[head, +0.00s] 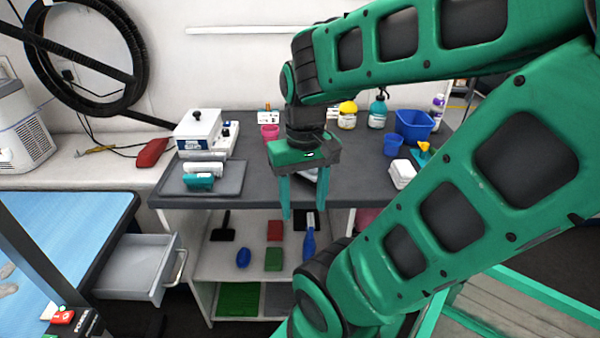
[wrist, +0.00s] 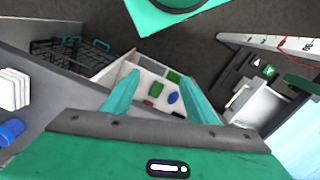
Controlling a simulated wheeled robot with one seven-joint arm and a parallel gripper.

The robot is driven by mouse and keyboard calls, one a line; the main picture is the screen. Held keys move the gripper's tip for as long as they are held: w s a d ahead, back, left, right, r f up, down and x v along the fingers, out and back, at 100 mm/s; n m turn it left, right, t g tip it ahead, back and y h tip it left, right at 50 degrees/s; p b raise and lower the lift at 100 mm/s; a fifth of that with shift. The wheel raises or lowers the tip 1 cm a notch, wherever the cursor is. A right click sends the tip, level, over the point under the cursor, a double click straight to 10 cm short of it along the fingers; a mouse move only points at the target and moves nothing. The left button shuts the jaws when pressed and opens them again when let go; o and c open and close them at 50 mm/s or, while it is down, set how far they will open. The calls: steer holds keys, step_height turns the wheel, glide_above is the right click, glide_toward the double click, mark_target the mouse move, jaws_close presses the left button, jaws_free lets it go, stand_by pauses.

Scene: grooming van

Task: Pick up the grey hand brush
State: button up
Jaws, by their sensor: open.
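My gripper (head: 304,212) hangs with its teal fingers pointing down and apart, in front of the grey table's front edge. It is empty, and the fingers also show in the wrist view (wrist: 158,78). No brush is clearly grey in either view. A dark, long-handled brush-like item (head: 222,228) lies on the white shelf (head: 215,262) under the table, left of my gripper; I cannot tell if it is the grey hand brush. A blue-handled brush (head: 309,243) lies on the same shelf, below the fingers. My arm hides the shelf's right part.
A red block (head: 274,230), a green block (head: 273,260) and a blue oval item (head: 243,258) share the shelf. The tabletop (head: 245,150) above carries a grey tray (head: 228,180), bottles and a blue bin (head: 414,126). An open drawer (head: 130,262) juts out at left.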

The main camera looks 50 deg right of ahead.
steer(key=o, duration=0.5)
steer(key=shift+s+d+r+n, duration=0.2)
steer(key=shift+r+n, duration=0.1)
steer(key=shift+r, duration=0.1)
steer(key=o, duration=0.6)
steer(key=w+d+n, duration=0.1)
steer(key=w+d+r+n, duration=0.1)
steer(key=shift+w+n, duration=0.3)
steer(key=shift+w, duration=0.1)
steer(key=w+d+r+n, duration=0.1)
steer(key=w+d+n, duration=0.2)
steer(key=d+n, duration=0.2)
steer(key=w+d+r+n, duration=0.1)
steer(key=w+d+n, duration=0.3)
steer(key=n, duration=0.4)
steer(key=w+d+r+n+y, duration=0.1)
steer(key=w+d+r+n, duration=0.1)
steer(key=w+d+n, duration=0.2)
steer(key=shift+d+n, duration=1.3)
steer(key=shift+d, duration=0.05)
steer(key=shift+s+a+f, duration=0.1)
steer(key=shift+a+f, duration=0.05)
steer(key=shift+f, duration=1.65)
steer(key=shift+a+f, duration=0.15)
steer(key=shift+f, duration=1.7)
steer(key=shift+s+a+f, duration=0.1)
steer(key=shift+a+f, duration=0.05)
steer(key=shift+f, duration=1.65)
